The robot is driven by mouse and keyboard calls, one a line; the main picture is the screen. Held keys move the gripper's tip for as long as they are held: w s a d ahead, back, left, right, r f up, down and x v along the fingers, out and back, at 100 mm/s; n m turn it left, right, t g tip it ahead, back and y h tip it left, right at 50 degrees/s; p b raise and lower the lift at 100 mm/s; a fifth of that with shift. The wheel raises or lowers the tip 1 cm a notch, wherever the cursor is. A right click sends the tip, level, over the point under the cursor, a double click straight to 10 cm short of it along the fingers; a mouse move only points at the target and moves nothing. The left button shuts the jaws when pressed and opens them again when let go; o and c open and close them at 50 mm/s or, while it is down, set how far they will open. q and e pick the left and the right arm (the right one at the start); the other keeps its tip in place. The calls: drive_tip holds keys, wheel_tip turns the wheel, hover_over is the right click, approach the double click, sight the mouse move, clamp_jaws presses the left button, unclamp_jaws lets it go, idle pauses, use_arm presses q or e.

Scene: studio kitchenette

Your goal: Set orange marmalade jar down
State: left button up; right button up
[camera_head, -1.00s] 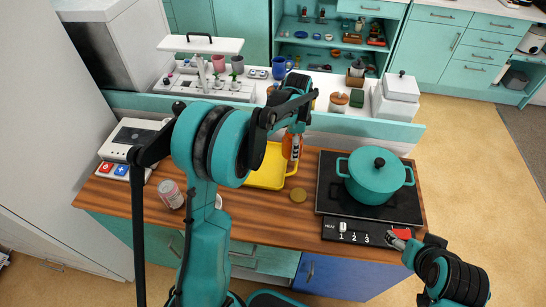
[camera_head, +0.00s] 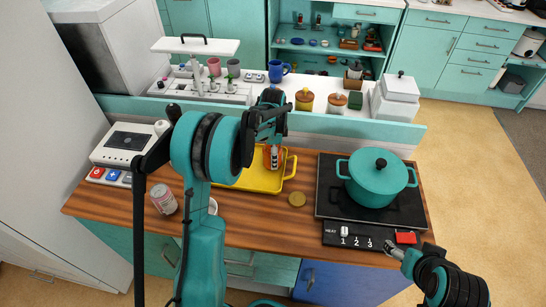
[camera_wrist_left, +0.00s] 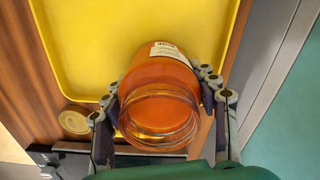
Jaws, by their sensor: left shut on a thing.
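The orange marmalade jar (camera_wrist_left: 160,95) is between the fingers of my left gripper (camera_wrist_left: 162,105), with its open glass rim towards the wrist camera and a white label on its side. In the head view the jar (camera_head: 272,157) shows as a small orange piece below the left gripper (camera_head: 271,145), over the yellow tray (camera_head: 289,176). The yellow tray (camera_wrist_left: 75,45) lies behind the jar in the wrist view. I cannot tell whether the jar touches the tray. My right gripper (camera_head: 392,250) is near the front right counter edge by the red switch; its fingers are too small to read.
A teal pot (camera_head: 377,178) stands on the black hob at the right. A round golden lid (camera_head: 297,199) lies on the wood in front of the tray. A raised back ledge (camera_head: 340,125) runs behind the counter.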

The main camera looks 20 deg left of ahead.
use_arm(q)
drive_tip(key=shift+f, duration=0.2)
drive_tip(key=o, duration=1.7)
drive_tip(key=shift+r, duration=0.15)
wheel_tip(320, 180, up, 12)
drive_tip(key=p, duration=0.4)
drive_tip(key=s+d+r+n+t, duration=0.2)
drive_tip(key=s+d+r+n, duration=0.15)
drive_tip(key=s, duration=0.25)
drive_tip(key=s+d+r+n+t, duration=0.1)
drive_tip(key=s+d+r+n, duration=0.1)
drive_tip(key=s+r, duration=0.35)
drive_tip(key=s+d+f+n+t, duration=0.1)
drive_tip(key=s+n, duration=0.1)
drive_tip(key=s, duration=0.2)
drive_tip(key=s+d+f+n+t, duration=0.1)
drive_tip(key=s+n, duration=0.1)
drive_tip(key=s, duration=0.3)
drive_tip(key=s+d+f+n+t, duration=0.2)
drive_tip(key=s, duration=0.2)
drive_tip(key=shift+s+d+n, duration=0.1)
drive_tip(key=shift+s+n, duration=0.2)
drive_tip(key=shift+n, duration=0.05)
